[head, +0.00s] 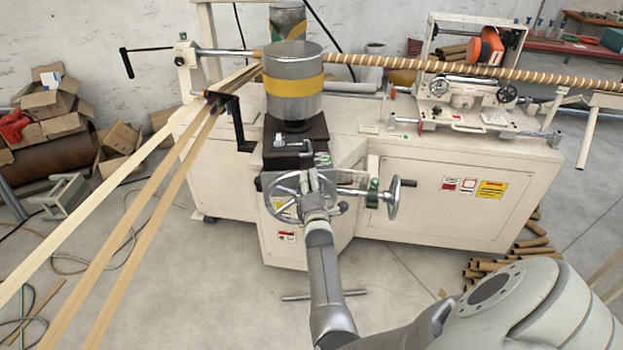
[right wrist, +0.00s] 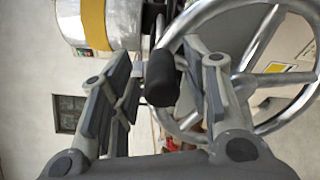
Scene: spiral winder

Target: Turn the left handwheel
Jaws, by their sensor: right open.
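The left handwheel (head: 268,196) is a spoked metal wheel on the front of the winder, below the grey drum with the yellow band. My right gripper (head: 317,184) is in front of it and covers part of it. In the right wrist view the wheel (right wrist: 265,42) fills the right side, and its black handle (right wrist: 161,78) stands between the two open fingers of my gripper (right wrist: 162,62). A gap shows on the left of the handle; whether the right finger touches it I cannot tell. My left gripper is not in view.
A second handwheel (head: 393,199) with a dark handle is close on the right. The drum (head: 293,98) stands above, and a black crank (head: 236,120) is to the upper left. Long pale strips (head: 133,214) run down to the lower left. Cardboard tubes (head: 487,266) lie on the floor at right.

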